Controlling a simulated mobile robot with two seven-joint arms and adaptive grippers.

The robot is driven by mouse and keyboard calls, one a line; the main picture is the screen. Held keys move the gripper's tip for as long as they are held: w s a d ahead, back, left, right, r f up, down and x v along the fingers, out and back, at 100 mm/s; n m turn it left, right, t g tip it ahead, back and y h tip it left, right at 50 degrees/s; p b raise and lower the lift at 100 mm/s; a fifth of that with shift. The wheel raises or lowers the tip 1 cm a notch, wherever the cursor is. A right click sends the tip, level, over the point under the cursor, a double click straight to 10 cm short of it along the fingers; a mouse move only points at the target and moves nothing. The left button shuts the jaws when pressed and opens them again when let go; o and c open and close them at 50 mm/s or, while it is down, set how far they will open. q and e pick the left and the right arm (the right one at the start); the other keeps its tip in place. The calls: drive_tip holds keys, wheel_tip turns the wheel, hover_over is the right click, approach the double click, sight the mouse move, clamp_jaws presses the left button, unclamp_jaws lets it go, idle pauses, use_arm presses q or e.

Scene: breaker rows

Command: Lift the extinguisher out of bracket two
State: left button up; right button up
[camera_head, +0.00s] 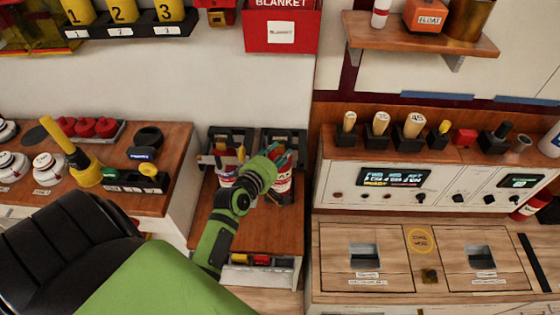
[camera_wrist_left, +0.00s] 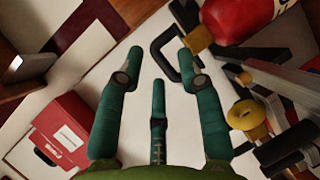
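Two extinguishers stand in dark brackets on the low wooden bench in the head view: a left extinguisher (camera_head: 227,172) and a right, red one with a white label (camera_head: 283,184). No bracket number is readable. My left gripper (camera_head: 278,154) is at the top of the right bracket (camera_head: 284,136), partly covering the right extinguisher. In the left wrist view my teal fingers (camera_wrist_left: 160,75) are spread with nothing between them. A red extinguisher body (camera_wrist_left: 240,18) with a brass neck and black handle loop is beside the right fingertip. Contact cannot be told. My right gripper is out of view.
A red blanket box (camera_head: 282,28) hangs on the wall above the brackets. A wooden counter with round knobs (camera_head: 110,150) stands left and a control panel (camera_head: 440,190) stands right, close to the brackets. Small items lie on the bench's lower shelf (camera_head: 262,260).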

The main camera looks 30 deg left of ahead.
sight(282, 133)
use_arm(q)
drive_tip(key=a+n, duration=0.1)
drive_tip(key=a+n+y, duration=0.1)
drive_tip(key=w+a+r+n, duration=0.1)
drive_tip(key=shift+t+y, duration=0.3)
drive_tip(key=shift+w+a+n, duration=0.25)
drive_tip(key=shift+w+n, duration=0.05)
drive_tip(key=shift+w, duration=0.05)
drive_tip(key=x, duration=0.1)
drive_tip(key=p+x, duration=0.1)
drive_tip(key=x, duration=0.3)
drive_tip(key=shift+w+d+r+p, duration=0.15)
drive_tip(key=shift+w+d+p, duration=0.15)
drive_tip(key=shift+w+d, duration=0.05)
drive_tip(key=shift+w+a, duration=0.1)
drive_tip(key=shift+w, duration=0.25)
clamp_jaws()
drive_tip(key=shift+w+a+r, duration=0.1)
drive_tip(key=shift+w+r, duration=0.05)
drive_tip(key=shift+r, duration=0.15)
